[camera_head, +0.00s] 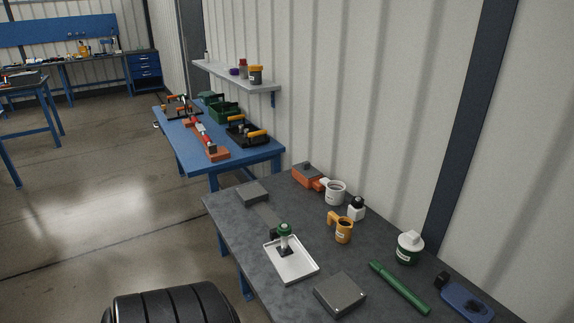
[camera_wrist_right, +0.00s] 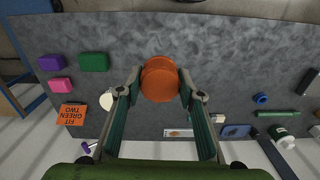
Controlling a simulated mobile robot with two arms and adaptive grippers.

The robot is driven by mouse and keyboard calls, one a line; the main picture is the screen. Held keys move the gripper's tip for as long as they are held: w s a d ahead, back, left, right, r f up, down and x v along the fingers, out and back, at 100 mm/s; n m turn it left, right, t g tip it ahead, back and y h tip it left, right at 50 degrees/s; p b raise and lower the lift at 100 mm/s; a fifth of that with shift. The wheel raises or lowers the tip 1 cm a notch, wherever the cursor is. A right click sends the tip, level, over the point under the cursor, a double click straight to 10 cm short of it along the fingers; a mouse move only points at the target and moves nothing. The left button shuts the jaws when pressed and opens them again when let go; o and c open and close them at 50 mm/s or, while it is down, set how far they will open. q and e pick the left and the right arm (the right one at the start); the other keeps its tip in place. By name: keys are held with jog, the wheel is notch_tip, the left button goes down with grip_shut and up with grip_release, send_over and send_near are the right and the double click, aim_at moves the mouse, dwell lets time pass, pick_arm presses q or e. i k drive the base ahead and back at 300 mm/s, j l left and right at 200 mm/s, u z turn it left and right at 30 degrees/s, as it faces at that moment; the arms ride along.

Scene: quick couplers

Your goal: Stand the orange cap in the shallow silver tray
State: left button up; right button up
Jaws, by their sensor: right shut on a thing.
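The orange cap (camera_wrist_right: 159,80) is between the two fingertips of my right gripper (camera_wrist_right: 160,88) in the right wrist view. The gripper is shut on it, with one finger on each side, and a dark grey tabletop shows behind it. In the head view, a shallow pale tray (camera_head: 301,274) with a raised rim lies on the grey table; it looks white to silver. A small green-topped fitting (camera_head: 284,230) stands upright at its far part. I cannot make out the tray in the wrist view. Neither gripper shows in the head view.
In the head view, a flat grey block (camera_head: 340,293), an orange mug (camera_head: 343,233), a white mug (camera_head: 335,192), a green-and-white jar (camera_head: 408,247) and a green marker (camera_head: 400,287) surround the tray.

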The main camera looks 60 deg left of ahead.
aim_at(296, 268)
jog(key=j+u, duration=0.3)
jog(key=u, duration=0.15)
jog(key=j+u, duration=0.25)
jog(key=u, duration=0.2)
jog(key=i+j, duration=0.15)
jog(key=j, duration=0.25)
jog(key=i+j+u, duration=0.15)
jog(key=j, duration=0.25)
jog(key=i+j, duration=0.2)
jog(key=j, duration=0.2)
jog(key=i+j+u, duration=0.1)
jog(key=j, duration=0.25)
jog(key=i, duration=0.1)
